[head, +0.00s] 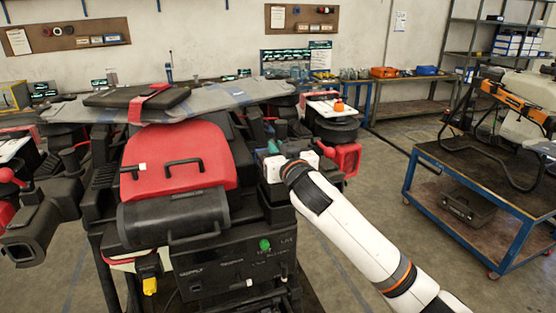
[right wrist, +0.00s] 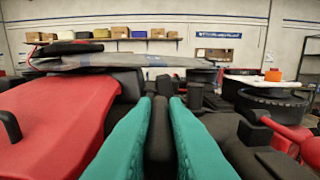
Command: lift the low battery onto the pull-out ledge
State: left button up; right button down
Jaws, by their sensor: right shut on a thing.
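My right gripper (head: 273,146) reaches the right side of the spray drone, behind its red tank (head: 178,160). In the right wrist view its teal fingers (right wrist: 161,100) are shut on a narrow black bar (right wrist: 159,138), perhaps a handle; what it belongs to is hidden. A flat black pack with a red strap (head: 138,97) lies on top of the drone, on a grey cover (head: 225,93). I cannot tell which part is the low battery, nor pick out the pull-out ledge. My left gripper is out of view.
Black and red drone arms stick out on both sides, close to my right gripper. A blue-framed cart (head: 480,180) stands at the right with a black case beneath. Floor between is clear.

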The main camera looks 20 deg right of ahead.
jog(key=shift+r, duration=0.75)
jog(key=s, duration=1.8)
jog(key=shift+d+r, duration=0.3)
jog(key=shift+r, duration=0.05)
